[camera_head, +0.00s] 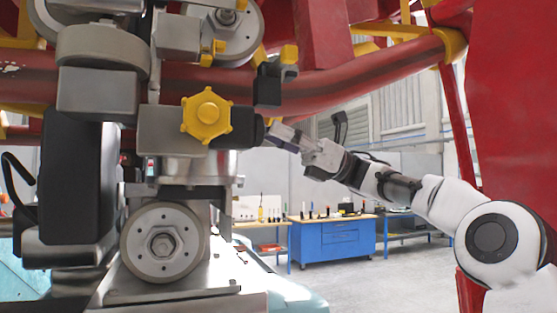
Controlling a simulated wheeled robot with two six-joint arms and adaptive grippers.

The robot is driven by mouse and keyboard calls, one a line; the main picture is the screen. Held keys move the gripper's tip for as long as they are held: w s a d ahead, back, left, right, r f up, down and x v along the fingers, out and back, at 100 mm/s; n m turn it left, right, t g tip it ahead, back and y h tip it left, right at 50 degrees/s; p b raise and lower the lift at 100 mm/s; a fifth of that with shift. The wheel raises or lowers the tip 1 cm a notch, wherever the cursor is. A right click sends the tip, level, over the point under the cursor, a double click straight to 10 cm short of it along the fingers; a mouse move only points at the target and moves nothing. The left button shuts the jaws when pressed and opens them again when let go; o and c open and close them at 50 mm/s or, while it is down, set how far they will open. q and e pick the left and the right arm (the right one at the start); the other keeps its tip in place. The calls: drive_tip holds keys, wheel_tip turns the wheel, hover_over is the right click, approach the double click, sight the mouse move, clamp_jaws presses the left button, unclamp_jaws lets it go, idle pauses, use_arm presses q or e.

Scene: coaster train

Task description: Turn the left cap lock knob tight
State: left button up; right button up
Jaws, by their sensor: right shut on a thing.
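A yellow lobed knob (206,115) sits on the front of a grey metal block (158,127) in the wheel assembly; whether it is the left cap lock knob I cannot tell. My right gripper (270,127) comes in from the right, to the right of the yellow knob and apart from it. It is shut at a dark part (243,127) on the right end of the block. Its fingertips are partly hidden there, so the exact grip is unclear. My left gripper is not in view.
Train wheels (163,243) and a black box (75,180) stand close around the block. A thick red track tube (350,80) crosses above my right arm. A blue workbench (335,240) with tools stands in the background. Open floor lies at the lower right.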

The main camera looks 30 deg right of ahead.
drive_tip(key=shift+r+m, duration=0.1)
drive_tip(key=shift+m, duration=0.2)
drive_tip(key=o, duration=1.1)
drive_tip(key=shift+o, duration=0.2)
drive_tip(key=shift+a, duration=0.2)
drive_tip(key=v, duration=1.2)
